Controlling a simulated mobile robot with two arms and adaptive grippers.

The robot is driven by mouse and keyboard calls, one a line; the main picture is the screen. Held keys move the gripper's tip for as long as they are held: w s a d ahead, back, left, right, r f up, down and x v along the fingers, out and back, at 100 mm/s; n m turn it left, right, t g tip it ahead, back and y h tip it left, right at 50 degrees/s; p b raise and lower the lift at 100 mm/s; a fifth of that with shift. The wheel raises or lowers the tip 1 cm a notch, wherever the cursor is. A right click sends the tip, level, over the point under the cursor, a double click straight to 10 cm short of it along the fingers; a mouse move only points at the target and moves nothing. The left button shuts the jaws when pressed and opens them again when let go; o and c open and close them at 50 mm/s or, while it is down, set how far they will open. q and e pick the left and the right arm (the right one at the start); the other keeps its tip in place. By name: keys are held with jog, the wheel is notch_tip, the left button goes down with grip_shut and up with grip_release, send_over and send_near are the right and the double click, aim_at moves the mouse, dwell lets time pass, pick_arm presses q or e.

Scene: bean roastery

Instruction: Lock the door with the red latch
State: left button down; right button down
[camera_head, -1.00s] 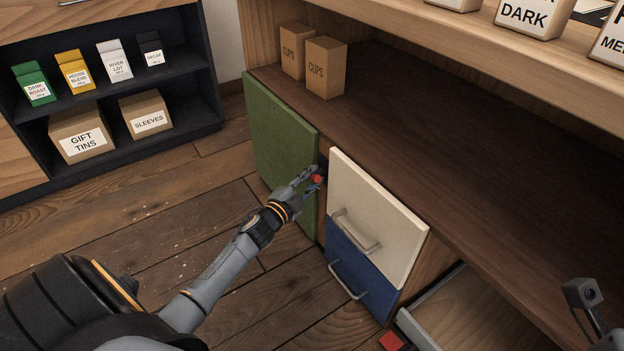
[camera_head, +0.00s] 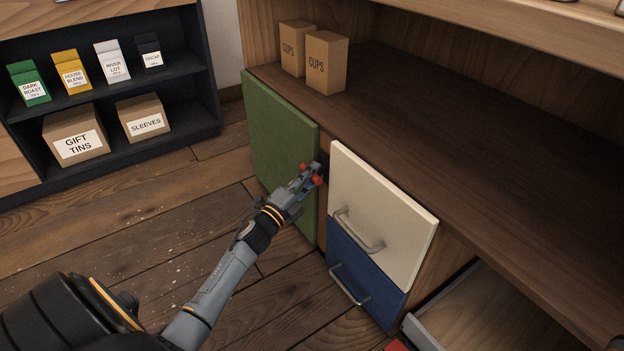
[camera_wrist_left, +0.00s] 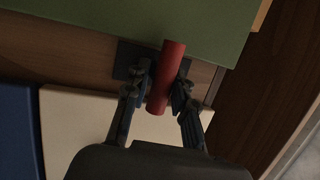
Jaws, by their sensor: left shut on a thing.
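The green door (camera_head: 278,150) is at the left end of the counter front and also shows in the left wrist view (camera_wrist_left: 205,25). The red latch (camera_head: 318,180) is at the door's right edge; in the left wrist view it is a red bar (camera_wrist_left: 167,85) in front of a dark plate (camera_wrist_left: 130,60). My left gripper (camera_head: 310,176) is shut on the red latch, with one finger on each side of the bar. The fingers hide part of the latch in the head view. My right gripper is not in view.
Right of the latch are a cream drawer (camera_head: 380,210) and a blue drawer (camera_head: 362,283) with metal handles. An open drawer (camera_head: 470,310) juts out at the lower right. Two cups boxes (camera_head: 326,64) stand on the counter. The wooden floor (camera_head: 150,220) is clear.

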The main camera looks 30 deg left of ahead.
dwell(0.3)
pick_arm(q)
jog(key=c, duration=1.1)
grip_release()
jog(key=shift+s, duration=0.1)
jog(key=v, duration=1.2)
